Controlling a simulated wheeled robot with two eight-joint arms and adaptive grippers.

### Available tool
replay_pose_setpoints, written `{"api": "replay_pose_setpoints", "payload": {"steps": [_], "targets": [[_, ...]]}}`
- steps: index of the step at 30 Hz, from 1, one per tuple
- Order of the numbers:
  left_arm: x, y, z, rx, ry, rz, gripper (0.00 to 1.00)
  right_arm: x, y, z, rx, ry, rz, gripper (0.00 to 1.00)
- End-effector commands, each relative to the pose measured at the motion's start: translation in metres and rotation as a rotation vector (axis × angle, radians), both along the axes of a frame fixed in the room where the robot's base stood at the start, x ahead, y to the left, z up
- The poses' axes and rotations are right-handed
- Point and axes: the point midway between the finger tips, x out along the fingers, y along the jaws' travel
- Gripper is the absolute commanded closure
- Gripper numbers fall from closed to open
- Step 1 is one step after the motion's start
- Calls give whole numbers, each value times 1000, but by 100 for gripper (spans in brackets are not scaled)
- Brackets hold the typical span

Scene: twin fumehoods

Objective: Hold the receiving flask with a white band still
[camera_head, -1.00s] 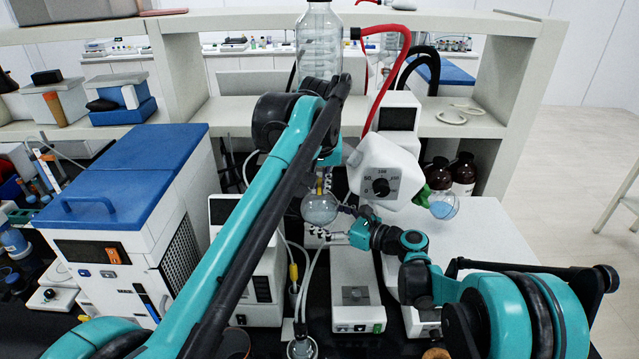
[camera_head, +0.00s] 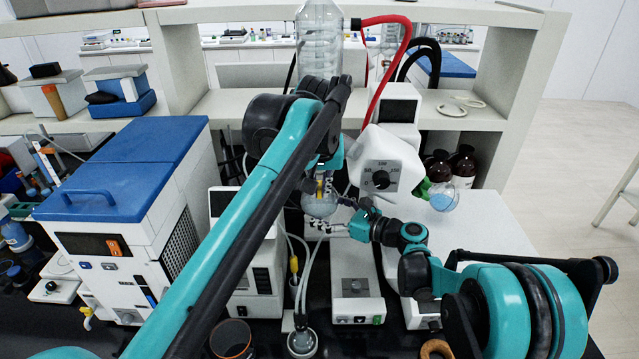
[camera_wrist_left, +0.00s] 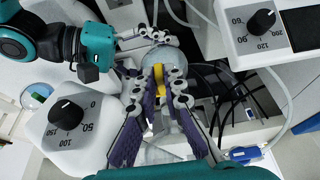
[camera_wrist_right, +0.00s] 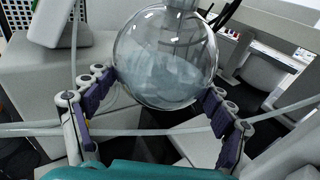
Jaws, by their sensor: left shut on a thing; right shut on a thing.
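A round clear glass flask (camera_head: 320,203) hangs below the rotary evaporator's glassware, with pale liquid or haze inside. It fills the upper middle of the right wrist view (camera_wrist_right: 165,58). My right gripper (camera_wrist_right: 160,92) is shut on it, one finger at each side of its lower bulb. In the head view my right gripper (camera_head: 330,222) reaches it from the right. My left gripper (camera_wrist_left: 160,78) is shut around a yellow clip (camera_wrist_left: 158,88) at the flask's neck, above the bulb (camera_wrist_left: 160,60). I cannot make out a white band on the flask.
The white evaporator head (camera_head: 385,165) with a dial is close right of the grippers, with a flask of blue liquid (camera_head: 443,197) beyond. A blue-topped chiller (camera_head: 125,180) stands left. Hoses hang below the flask.

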Motion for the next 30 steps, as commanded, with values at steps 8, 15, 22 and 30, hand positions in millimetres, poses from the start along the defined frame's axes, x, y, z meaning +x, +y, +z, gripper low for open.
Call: {"api": "replay_pose_setpoints", "payload": {"steps": [8,15,22,30], "targets": [[-12,0,0,0,0,0,100,0,0,0,1,-1,-1,34],[-21,0,0,0,0,0,100,0,0,0,1,-1,-1,34],[-22,0,0,0,0,1,100,0,0,0,1,0,-1,34],[-25,0,2,0,0,0,100,0,0,0,1,0,-1,34]]}}
